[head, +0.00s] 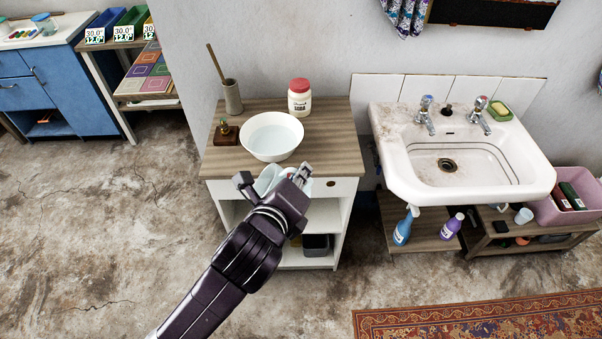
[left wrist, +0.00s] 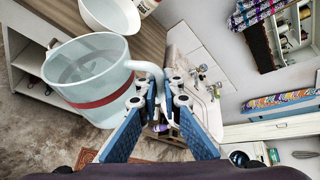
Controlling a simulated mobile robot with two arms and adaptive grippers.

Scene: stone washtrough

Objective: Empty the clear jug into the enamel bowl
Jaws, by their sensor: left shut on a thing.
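The clear jug (left wrist: 92,78) has a red band and fills the left of the left wrist view. A surface line shows inside it, like liquid. My left gripper (left wrist: 158,95) is shut on the jug's handle. In the head view my left gripper (head: 274,180) hides most of the jug (head: 266,183), which is in front of the cabinet's near edge. The white enamel bowl (head: 272,137) stands upright on the cabinet top, just beyond the jug. Its inside looks pale blue; I cannot tell whether it holds liquid. It also shows in the left wrist view (left wrist: 108,14). My right gripper is not in view.
A white sink (head: 455,160) is to the right. Floor left of the cabinet is clear.

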